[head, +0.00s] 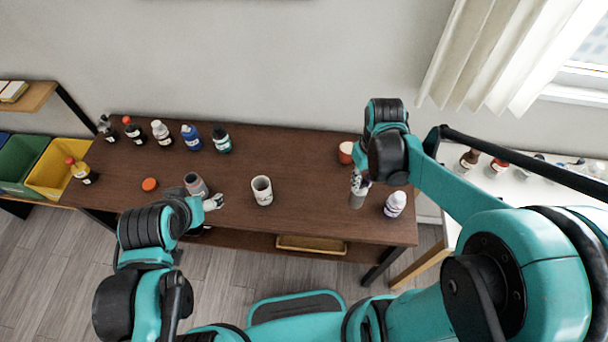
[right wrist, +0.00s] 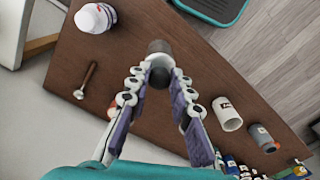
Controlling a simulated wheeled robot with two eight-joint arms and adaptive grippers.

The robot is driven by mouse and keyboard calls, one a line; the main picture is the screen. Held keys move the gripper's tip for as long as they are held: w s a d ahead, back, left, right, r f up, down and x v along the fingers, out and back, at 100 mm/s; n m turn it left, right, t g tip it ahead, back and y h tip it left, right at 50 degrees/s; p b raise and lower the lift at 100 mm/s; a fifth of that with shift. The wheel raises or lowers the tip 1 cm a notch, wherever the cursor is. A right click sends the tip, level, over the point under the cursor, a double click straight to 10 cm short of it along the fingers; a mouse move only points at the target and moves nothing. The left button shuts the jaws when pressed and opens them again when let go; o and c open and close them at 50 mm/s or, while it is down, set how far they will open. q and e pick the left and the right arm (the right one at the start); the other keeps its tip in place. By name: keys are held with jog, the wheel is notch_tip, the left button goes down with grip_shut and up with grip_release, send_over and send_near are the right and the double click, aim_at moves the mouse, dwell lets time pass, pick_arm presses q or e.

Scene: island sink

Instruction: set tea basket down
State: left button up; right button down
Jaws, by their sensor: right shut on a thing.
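A small grey cylinder, which looks like the tea basket (head: 356,198), hangs below my right gripper (head: 361,178) at the right part of the table. In the right wrist view the fingers close on the dark knob at the top of the tea basket (right wrist: 158,47). I cannot tell whether its base touches the table. My left gripper (head: 213,202) is by the front edge, beside a grey container with a red label (head: 196,184). Whether its fingers are apart is too small to tell.
A white cup (head: 262,190) stands mid-table. A white bottle (head: 395,204) stands right of the basket, and a red-and-white cup (head: 346,153) behind it. A spoon-like item (right wrist: 86,80) lies nearby. Several bottles line the back left. An orange lid (head: 149,184) lies at left.

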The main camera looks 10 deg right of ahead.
jog(key=w+a+f+b, duration=0.4)
jog(key=w+a+f, duration=0.2)
jog(key=a+f, duration=0.3)
jog(key=shift+w+f, duration=0.15)
jog(key=shift+f, duration=0.75)
jog(key=c, duration=1.8)
grip_release()
jog(key=shift+f, duration=0.1)
jog(key=o, duration=0.5)
jog(key=shift+c, duration=0.2)
jog(key=shift+r, duration=0.2)
